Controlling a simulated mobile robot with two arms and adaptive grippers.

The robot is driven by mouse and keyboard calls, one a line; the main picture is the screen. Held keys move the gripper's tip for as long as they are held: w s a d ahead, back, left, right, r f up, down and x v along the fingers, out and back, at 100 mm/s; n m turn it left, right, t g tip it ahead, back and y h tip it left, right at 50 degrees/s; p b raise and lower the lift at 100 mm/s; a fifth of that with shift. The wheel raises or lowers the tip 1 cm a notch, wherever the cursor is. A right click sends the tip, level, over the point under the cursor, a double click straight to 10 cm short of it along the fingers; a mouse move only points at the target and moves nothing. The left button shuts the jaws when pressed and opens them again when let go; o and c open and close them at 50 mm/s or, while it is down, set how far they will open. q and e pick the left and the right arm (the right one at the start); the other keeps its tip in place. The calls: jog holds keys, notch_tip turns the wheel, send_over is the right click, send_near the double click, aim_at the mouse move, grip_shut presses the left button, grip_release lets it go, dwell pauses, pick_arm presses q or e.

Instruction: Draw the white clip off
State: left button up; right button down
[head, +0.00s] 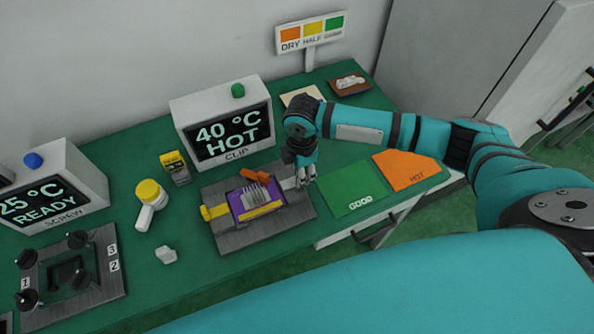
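The clip fixture is a grey metal plate (231,240) on the green bench. It carries a purple board (239,211) with a silver finned block (257,197) on top. An orange lever (254,176) lies at the block's back edge, and a yellow handle (214,212) sticks out at the left. A pale strip lies between the block and my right gripper; I cannot tell whether it is the white clip. My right gripper (304,180) points down at the fixture's right end. Its fingers are small here, and I cannot tell whether they grip anything. My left gripper is out of view.
A display (225,130) reading "40 °C HOT" stands behind the fixture. Green GOOD (352,187) and orange HOT (405,170) mats lie to the right.

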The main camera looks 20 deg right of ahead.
jog(key=c, duration=1)
grip_release()
jog(key=shift+d, duration=0.3)
jog(key=shift+c, duration=0.2)
jog(key=shift+a, duration=0.1)
notch_tip(320, 180, up, 12)
